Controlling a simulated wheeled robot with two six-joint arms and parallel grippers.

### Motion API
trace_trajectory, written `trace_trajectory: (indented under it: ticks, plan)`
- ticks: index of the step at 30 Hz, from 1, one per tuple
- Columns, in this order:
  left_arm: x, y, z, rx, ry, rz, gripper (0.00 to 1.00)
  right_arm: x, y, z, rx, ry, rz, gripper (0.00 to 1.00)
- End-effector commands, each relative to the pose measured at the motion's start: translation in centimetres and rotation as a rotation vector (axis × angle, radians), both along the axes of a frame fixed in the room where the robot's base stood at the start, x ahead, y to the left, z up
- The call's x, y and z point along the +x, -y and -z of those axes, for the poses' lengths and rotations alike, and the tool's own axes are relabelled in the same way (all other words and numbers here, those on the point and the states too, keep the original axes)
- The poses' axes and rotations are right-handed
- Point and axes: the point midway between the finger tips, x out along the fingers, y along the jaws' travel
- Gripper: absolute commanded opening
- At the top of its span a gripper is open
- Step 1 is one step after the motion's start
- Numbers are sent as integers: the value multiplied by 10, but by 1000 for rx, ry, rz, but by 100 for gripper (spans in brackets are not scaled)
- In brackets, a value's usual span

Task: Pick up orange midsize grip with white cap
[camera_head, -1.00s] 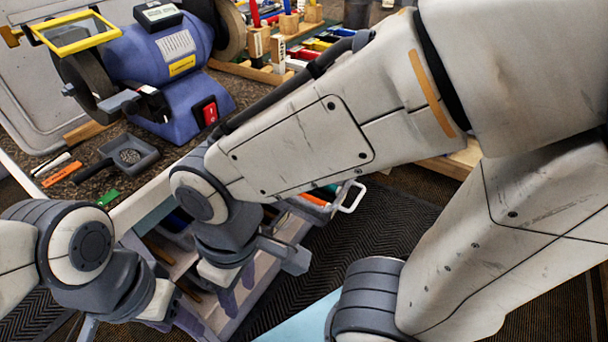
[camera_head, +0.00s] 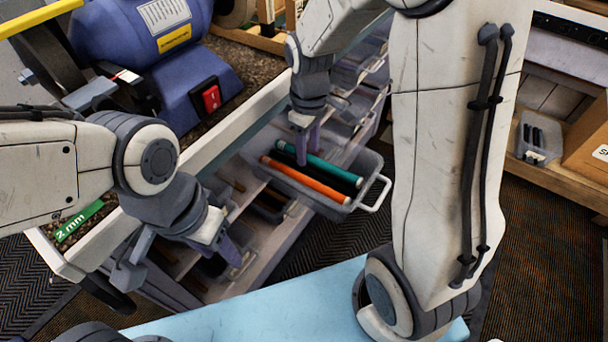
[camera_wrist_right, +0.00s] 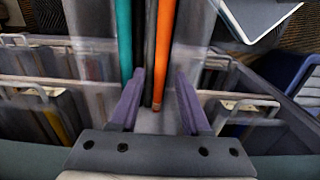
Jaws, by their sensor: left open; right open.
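An orange grip (camera_head: 305,180) lies in a grey pull-out bin (camera_head: 285,193) beside a teal grip (camera_head: 335,171) and a dark grip between them. In the right wrist view the orange grip (camera_wrist_right: 163,50) runs away from me between the finger lines, right of the dark grip (camera_wrist_right: 149,40) and teal grip (camera_wrist_right: 124,40). My right gripper (camera_head: 306,158) is open at the bin's far left end, fingers pointing down; its fingers (camera_wrist_right: 158,85) show empty. My left gripper (camera_head: 232,262) is open and empty, lower left beside the drawer unit.
A blue bench grinder (camera_head: 165,60) with a red switch stands on the bench (camera_head: 255,65). A green 2 mm strip (camera_head: 78,222) lies at the bench edge. Other bins (camera_head: 365,65) lie behind the grip bin. The bin's white handle (camera_head: 377,195) sticks out rightward.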

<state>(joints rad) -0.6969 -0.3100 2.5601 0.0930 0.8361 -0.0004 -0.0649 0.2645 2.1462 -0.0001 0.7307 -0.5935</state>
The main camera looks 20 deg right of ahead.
Motion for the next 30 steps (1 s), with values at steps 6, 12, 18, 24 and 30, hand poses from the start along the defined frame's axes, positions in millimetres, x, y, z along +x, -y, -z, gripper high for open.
trace_trajectory:
  ticks: [6, 12, 18, 24, 30]
  plan:
    - [0, 0, 10, 0, 0, 0, 50, 1, 0, 37, -1, -3, -4, 47]
    - [0, 0, 14, 0, 0, 0, 50, 0, -2, 51, 0, -2, -5, 47]
    - [0, 0, 24, 0, 0, 0, 50, -2, -5, 82, 0, -4, -6, 47]
    - [0, 0, 27, 0, 0, 0, 50, -2, -5, 98, 0, -1, -4, 47]
    - [0, 0, 27, 0, 0, 0, 50, -1, -5, 98, 0, 0, -4, 47]
